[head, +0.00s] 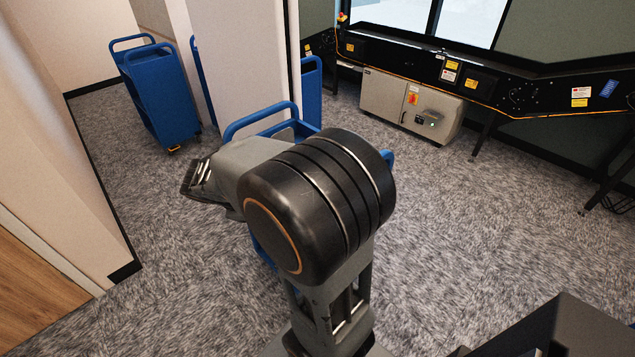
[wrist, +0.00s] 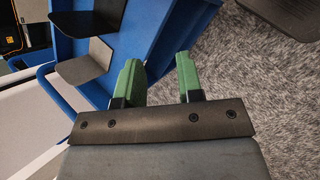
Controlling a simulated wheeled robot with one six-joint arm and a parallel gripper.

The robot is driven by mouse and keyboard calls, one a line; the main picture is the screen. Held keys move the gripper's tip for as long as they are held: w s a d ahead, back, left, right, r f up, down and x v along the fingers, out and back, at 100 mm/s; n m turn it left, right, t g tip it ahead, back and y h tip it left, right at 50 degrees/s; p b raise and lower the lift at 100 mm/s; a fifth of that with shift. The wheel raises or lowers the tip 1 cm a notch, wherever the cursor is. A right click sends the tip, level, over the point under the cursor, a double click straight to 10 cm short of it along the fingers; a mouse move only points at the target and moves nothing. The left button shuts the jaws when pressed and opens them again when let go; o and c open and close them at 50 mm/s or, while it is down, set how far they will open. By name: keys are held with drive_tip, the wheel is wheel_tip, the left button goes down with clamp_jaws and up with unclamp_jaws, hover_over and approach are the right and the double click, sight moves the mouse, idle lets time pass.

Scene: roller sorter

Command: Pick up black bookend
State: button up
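In the wrist view, black L-shaped bookends stand in a blue cart (wrist: 180,22) at the upper left. The nearer black bookend (wrist: 85,66) shows a dark plate and a greyer plate meeting at an angle. Another black bookend (wrist: 75,24) is just beyond it, partly cut off by the top edge. My gripper (wrist: 158,62) has two green fingers, spread apart with nothing between them. It is to the right of the bookends and apart from them, over the cart's edge. In the head view my arm hides most of this cart, and no bookend can be made out.
Another blue cart (head: 162,95) stands at the back left. A wall corner (head: 75,180) is close on the left. A black conveyor frame (head: 450,72) with a grey control cabinet (head: 408,105) is at the back right. Carpet (head: 455,200) is clear at the right.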

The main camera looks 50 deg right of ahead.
drive_tip(key=w+d+f+n+h+b, duration=0.1)
drive_tip(key=w+d+f+n+h, duration=0.35)
drive_tip(key=w+d, duration=0.2)
drive_tip(key=w+d+f+n+h+b, duration=0.2)
drive_tip(key=w+d+f+n+h, duration=0.25)
drive_tip(key=d+n+h, duration=0.2)
drive_tip(key=d+p, duration=0.2)
drive_tip(key=d, duration=1.2)
drive_tip(key=shift+w+d, duration=0.15)
drive_tip(key=shift+d, duration=0.25)
drive_tip(key=shift+r, duration=0.1)
drive_tip(key=shift+c, duration=0.3)
clamp_jaws()
